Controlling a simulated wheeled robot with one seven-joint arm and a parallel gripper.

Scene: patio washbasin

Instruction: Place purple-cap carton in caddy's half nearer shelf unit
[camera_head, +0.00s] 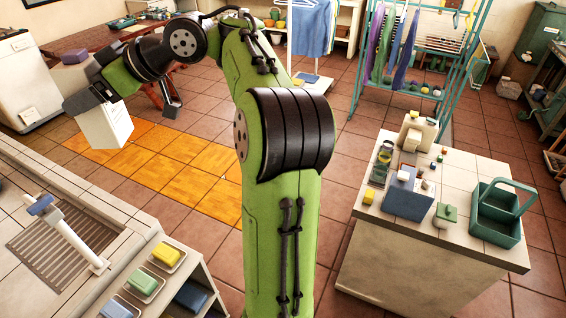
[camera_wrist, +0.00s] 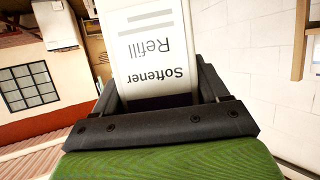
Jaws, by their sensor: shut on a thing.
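My gripper (camera_head: 90,92) is at the upper left of the head view, raised over the floor beyond the washbasin counter. It is shut on a white carton (camera_head: 107,126), whose body hangs below the fingers. A purple cap (camera_head: 75,57) shows above the gripper. In the wrist view the carton (camera_wrist: 155,50) sits between the dark fingers, its "Softener Refill" print upside down. The teal caddy (camera_head: 482,229) stands on the tiled island at the right, far from my gripper. Its handle rises over the middle; its inside is only partly visible.
Bottles, boxes and a blue block (camera_head: 408,198) crowd the island (camera_head: 390,245) left of the caddy. A teal drying rack (camera_head: 440,50) stands behind it. Soap dishes (camera_head: 165,254) lie on a low shelf at the left counter (camera_head: 130,215). Tiled floor lies open between.

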